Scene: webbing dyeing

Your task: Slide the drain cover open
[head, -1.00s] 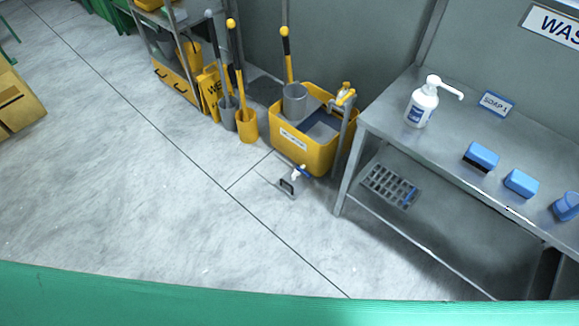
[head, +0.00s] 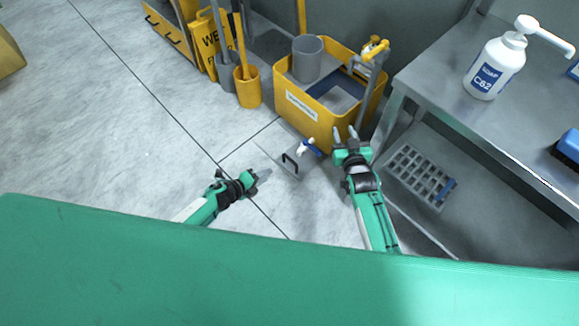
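The drain cover (head: 303,172) looks like a thin grey plate lying on the floor in front of the yellow sink tub. A black loop handle (head: 290,164) stands on it. My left gripper (head: 265,174) is left of the handle, apart from it, pointing right; it is seen too side-on to tell its opening. My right gripper (head: 345,132) is right of the cover, in front of the tub's right corner as seen here. Its two fingers are apart with nothing between them.
A yellow tub (head: 318,123) stands behind the cover, with a white and blue tap (head: 308,148) at its front. A steel table (head: 440,80) with a soap bottle (head: 496,66) is at right; a grey grate (head: 420,173) lies under it.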

